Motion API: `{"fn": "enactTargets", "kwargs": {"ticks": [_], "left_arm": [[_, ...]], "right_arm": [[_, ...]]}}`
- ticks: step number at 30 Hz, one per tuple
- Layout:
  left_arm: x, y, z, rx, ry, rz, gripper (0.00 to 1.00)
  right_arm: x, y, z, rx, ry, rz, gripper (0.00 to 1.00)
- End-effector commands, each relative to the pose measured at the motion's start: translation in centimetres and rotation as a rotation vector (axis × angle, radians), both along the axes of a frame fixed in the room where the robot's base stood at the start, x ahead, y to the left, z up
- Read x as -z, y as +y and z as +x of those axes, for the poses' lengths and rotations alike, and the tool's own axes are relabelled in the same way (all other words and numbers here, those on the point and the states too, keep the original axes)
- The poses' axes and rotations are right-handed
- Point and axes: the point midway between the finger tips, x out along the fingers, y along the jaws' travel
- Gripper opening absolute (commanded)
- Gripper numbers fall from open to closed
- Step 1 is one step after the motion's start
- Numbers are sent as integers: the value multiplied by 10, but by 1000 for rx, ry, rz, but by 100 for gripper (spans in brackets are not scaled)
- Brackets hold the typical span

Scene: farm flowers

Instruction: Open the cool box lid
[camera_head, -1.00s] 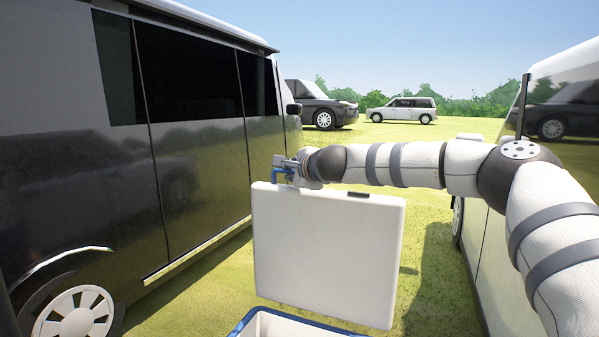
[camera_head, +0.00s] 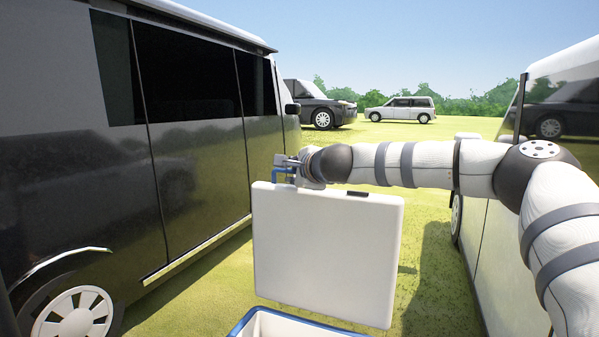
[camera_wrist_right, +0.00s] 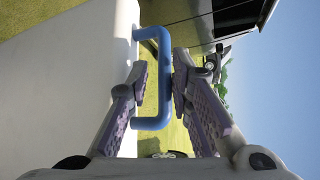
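The white cool box lid (camera_head: 325,255) stands upright above the white box with a blue rim (camera_head: 245,322), at the bottom of the head view. Its blue handle (camera_wrist_right: 165,80) sticks out from the lid in the right wrist view. My right gripper (camera_head: 286,166) is at the lid's top left corner. Its fingers (camera_wrist_right: 160,78) are on either side of the handle bar, one between bar and lid, one outside. The outer finger is against or very near the bar; a gap shows on the inner side. My left gripper is in neither view.
A dark van (camera_head: 190,150) stands close on the left and another vehicle (camera_head: 488,235) close on the right. Parked vehicles (camera_head: 402,108) stand far back. Grass (camera_head: 425,270) lies open between the vans.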

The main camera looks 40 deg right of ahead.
Motion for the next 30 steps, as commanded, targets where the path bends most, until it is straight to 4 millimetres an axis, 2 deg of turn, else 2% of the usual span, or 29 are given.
{"fn": "enactTargets", "kwargs": {"ticks": [6, 12, 16, 30], "left_arm": [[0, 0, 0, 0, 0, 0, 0], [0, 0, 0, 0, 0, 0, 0], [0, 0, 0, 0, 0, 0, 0], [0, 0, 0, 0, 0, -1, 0]], "right_arm": [[-18, 17, -56, -2, -7, 5, 20], [-24, 28, -86, -2, -2, 4, 20], [-26, 29, -91, -1, -1, 0, 20], [-26, 29, -91, -1, -1, -1, 20]]}}
